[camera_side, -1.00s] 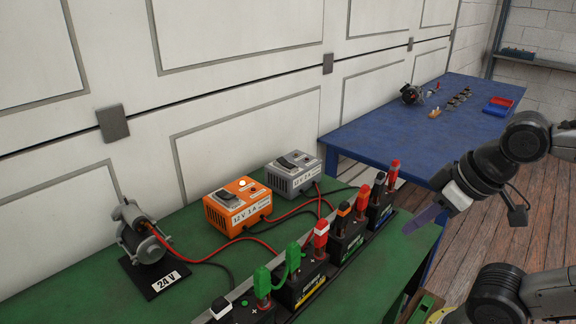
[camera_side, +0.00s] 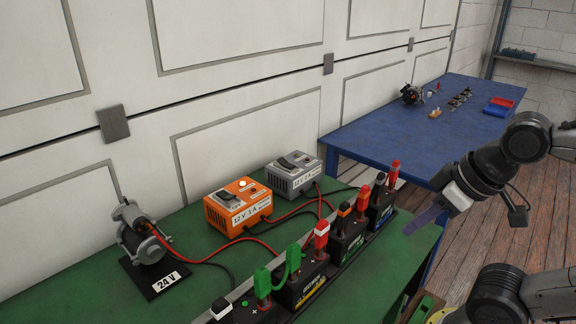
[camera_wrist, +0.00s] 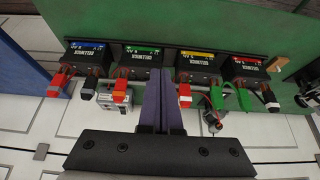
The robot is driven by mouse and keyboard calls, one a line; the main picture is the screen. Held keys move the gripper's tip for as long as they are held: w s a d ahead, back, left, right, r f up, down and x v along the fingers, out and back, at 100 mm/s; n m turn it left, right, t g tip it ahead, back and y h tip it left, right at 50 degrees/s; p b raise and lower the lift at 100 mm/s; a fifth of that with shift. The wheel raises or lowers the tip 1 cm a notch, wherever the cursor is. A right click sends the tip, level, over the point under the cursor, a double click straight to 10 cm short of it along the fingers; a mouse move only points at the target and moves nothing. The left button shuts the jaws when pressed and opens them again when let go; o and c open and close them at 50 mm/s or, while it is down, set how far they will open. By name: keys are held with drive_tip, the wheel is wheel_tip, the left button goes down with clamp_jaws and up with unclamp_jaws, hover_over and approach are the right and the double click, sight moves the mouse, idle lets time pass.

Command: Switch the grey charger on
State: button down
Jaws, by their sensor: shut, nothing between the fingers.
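The grey charger (camera_side: 293,174) stands on the green bench at the back, right of the orange charger (camera_side: 237,207). It has a dark switch on its sloped top; the switch position is too small to tell. In the wrist view the grey charger (camera_wrist: 115,97) shows partly, behind the battery clamps and left of my fingers. My gripper (camera_side: 418,223) hangs right of the row of batteries, apart from the charger, its purple fingers slanting down to the left. In the wrist view my gripper's fingers (camera_wrist: 163,90) are together with nothing between them.
Several black batteries (camera_wrist: 140,57) with upright red, green and dark clamps stand in a row on the bench. Red and black cables run between chargers and batteries. A motor marked 24 V (camera_side: 145,240) stands left. A bright lamp shows on the orange charger. A blue table (camera_side: 385,130) stands beyond.

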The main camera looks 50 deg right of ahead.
idle(0.4)
drive_tip(key=w+d+r+m, duration=0.3)
drive_tip(key=w+r+m, duration=1)
drive_tip(key=w+r, duration=0.55)
drive_tip(key=w+d+f+m, duration=0.2)
drive_tip(key=w, duration=0.5)
drive_tip(key=w+d+f+m, duration=0.2)
drive_tip(key=w+d, duration=0.1)
drive_tip(key=w, duration=0.4)
drive_tip(key=w+d+f+m+g, duration=0.1)
drive_tip(key=w+d+f, duration=0.5)
drive_tip(key=f, duration=0.3)
drive_tip(key=shift+w+f+g, duration=0.15)
drive_tip(key=shift+w+g, duration=0.15)
drive_tip(key=shift+w, duration=0.05)
